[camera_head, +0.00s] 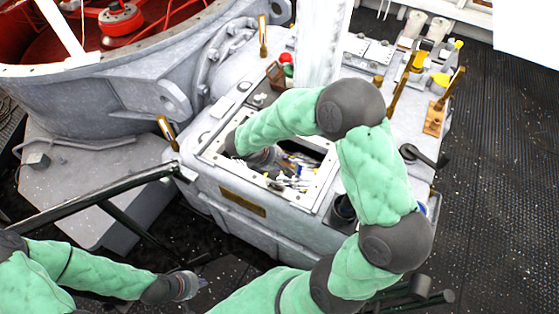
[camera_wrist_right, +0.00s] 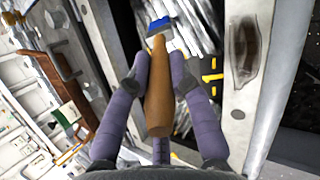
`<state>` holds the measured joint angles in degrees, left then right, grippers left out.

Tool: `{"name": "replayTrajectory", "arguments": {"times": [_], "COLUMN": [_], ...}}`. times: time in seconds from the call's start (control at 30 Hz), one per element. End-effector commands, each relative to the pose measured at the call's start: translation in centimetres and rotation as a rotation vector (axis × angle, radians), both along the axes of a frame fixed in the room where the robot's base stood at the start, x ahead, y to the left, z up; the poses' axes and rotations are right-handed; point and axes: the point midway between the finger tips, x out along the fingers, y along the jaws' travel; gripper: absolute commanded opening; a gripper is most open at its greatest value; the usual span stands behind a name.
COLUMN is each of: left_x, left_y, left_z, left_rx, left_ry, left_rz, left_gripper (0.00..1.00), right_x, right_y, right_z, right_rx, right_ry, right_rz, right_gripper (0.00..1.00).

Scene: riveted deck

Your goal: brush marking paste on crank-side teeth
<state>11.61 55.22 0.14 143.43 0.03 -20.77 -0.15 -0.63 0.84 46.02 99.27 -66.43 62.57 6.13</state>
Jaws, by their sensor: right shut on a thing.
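My right gripper (camera_wrist_right: 160,78) is shut on the wooden handle of a brush (camera_wrist_right: 158,100). The brush head is blue and white and points away from the gripper. Behind it, shiny ridged metal like gear teeth (camera_wrist_right: 205,22) shows inside an opening. I cannot tell whether the bristles touch it. In the head view my right gripper (camera_head: 274,160) is at the rectangular opening in the top of a grey housing (camera_head: 270,218), and the brush is hard to make out. My left gripper (camera_head: 188,286) hangs low at the left, away from the housing; its fingers are too small to read.
A large grey ring housing with a red inside (camera_head: 160,75) stands at the back left. A black bar (camera_head: 90,198) runs in front of it. A yellow-topped bottle (camera_head: 440,80) and other small items stand on the housing top. Dark deck (camera_head: 500,170) is open at right.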

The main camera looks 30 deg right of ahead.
Motion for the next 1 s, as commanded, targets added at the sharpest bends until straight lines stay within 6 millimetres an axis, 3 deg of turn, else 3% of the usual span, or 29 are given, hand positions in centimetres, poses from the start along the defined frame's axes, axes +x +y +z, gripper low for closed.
{"name": "replayTrajectory", "arguments": {"times": [0.53,0.77,1.0], "left_x": [0.0,0.0,0.0], "left_y": [0.0,0.0,0.0], "left_z": [-0.3,-0.6,-0.6], "left_rx": [0.0,0.0,0.0], "left_ry": [0.0,0.0,0.0], "left_rz": [0.0,0.0,0.0], "left_gripper": [0.0,0.0,0.0], "right_x": [-3.1,-3.1,-1.9], "right_y": [-1.6,-1.6,-1.0], "right_z": [-0.1,-0.3,-0.3], "right_rx": [0.001,-0.001,0.001], "right_ry": [0.0,0.001,0.001], "right_rz": [-0.001,0.0,0.0], "right_gripper": [0.0,0.0,0.0]}}
